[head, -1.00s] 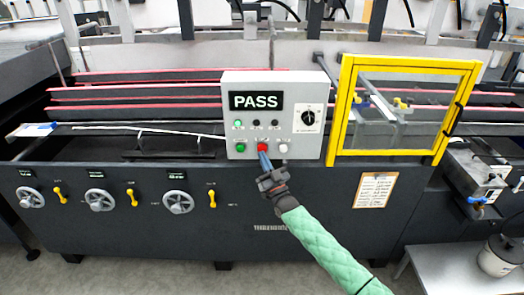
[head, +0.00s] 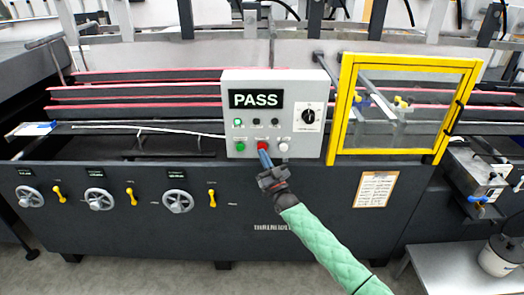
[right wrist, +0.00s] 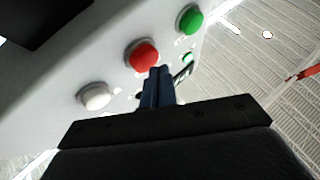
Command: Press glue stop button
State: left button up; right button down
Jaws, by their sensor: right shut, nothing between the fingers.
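The control box (head: 300,88) is light grey with a PASS display and stands in the middle of the head view. Its lower row has a green button (head: 240,146), a red button (head: 263,146) and a white button (head: 283,147). The right wrist view shows the red button (right wrist: 142,55) between the white (right wrist: 95,96) and green (right wrist: 190,19) ones. My right gripper (head: 264,155) is shut and empty, its blue fingertips at the red button's lower edge. In the right wrist view the tips (right wrist: 158,73) overlap the button's edge; I cannot tell whether they touch. My left gripper is out of view.
A yellow-framed guard door (head: 344,110) stands right of the box. Several handwheels (head: 178,201) and yellow levers (head: 211,198) line the dark machine front. A clipboard (head: 375,189) hangs below the guard. A grey side table (head: 450,266) is at lower right.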

jog(key=shift+w+b, duration=0.4)
jog(key=shift+w, duration=0.15)
dwell(0.9)
jog(key=shift+s+p, duration=0.35)
jog(key=shift+s, duration=0.55)
jog(key=shift+s, duration=0.15)
jog(key=s+p, duration=0.2)
jog(key=s, duration=0.2)
jog(key=shift+s, duration=0.4)
dwell(0.5)
